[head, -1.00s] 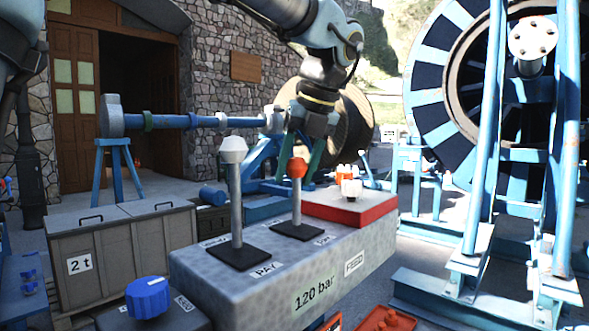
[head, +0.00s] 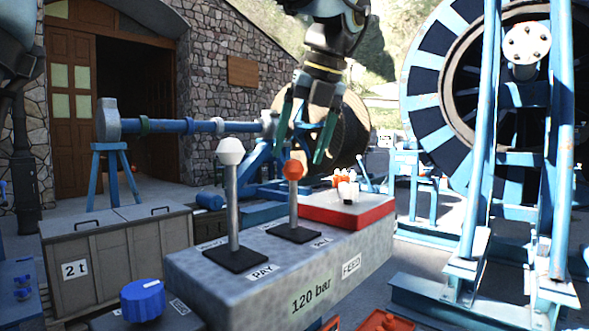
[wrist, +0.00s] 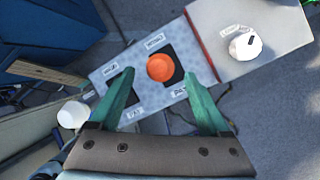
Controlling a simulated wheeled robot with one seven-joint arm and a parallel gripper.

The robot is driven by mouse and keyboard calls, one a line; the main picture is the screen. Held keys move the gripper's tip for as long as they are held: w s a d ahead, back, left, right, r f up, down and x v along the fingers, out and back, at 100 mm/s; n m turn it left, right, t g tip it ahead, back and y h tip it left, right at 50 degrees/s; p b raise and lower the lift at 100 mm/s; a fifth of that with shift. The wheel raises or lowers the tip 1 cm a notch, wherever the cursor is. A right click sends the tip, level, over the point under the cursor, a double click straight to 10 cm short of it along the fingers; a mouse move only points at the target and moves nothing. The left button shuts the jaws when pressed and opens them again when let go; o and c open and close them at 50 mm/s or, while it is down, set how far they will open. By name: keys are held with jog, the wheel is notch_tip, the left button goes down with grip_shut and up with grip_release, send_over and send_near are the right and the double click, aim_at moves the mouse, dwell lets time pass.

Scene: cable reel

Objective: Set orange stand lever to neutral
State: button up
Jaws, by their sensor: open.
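The stand lever with the orange knob (head: 295,169) stands roughly upright on a black plate on the grey control stand (head: 300,265). Its exact setting is hard to tell. My gripper (head: 301,133) is open and empty, above and a little behind the orange knob in the head view. In the wrist view my gripper (wrist: 159,80) points down, and the orange knob (wrist: 160,68) appears between the green fingertips, apart from both. The knob hides its own shaft there.
A white-knobbed lever (head: 230,152) stands left of the orange one; its knob is also near the left finger in the wrist view (wrist: 72,114). A red-edged box (head: 345,212) with a white knob sits on the right. A blue knob (head: 143,299) is at front left.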

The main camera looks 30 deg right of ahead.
jog(key=shift+v, duration=2.7)
